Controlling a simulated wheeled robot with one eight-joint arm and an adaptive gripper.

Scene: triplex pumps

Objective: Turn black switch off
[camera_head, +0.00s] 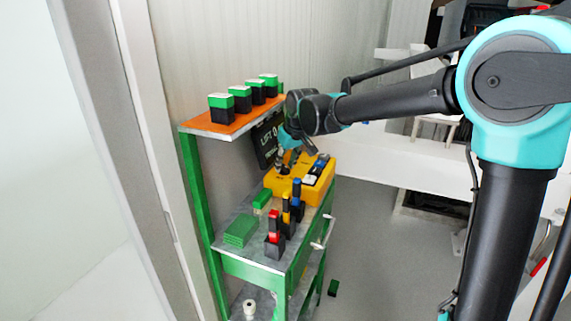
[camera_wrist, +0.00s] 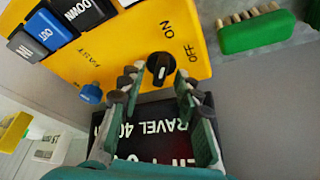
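The black switch (camera_wrist: 160,68) is a round rotary knob with a white pointer mark on a yellow control box (camera_wrist: 205,45). The words ON and OFF are printed beside it. In the wrist view my gripper (camera_wrist: 154,84) has its two green fingers apart, one on each side of the knob. I cannot tell whether either fingertip touches it. In the head view the yellow box (camera_head: 285,186) sits on the green cart, and my gripper (camera_head: 287,150) reaches down over its back left part. The knob is hidden there.
A blue knob (camera_wrist: 91,93) and several push buttons (camera_wrist: 45,28) share the box. A green brush (camera_wrist: 255,32) lies beside it. On the cart stand red, yellow and blue handled items (camera_head: 275,235) and green blocks (camera_head: 240,230). A shelf (camera_head: 225,128) with green-topped blocks overhangs at left.

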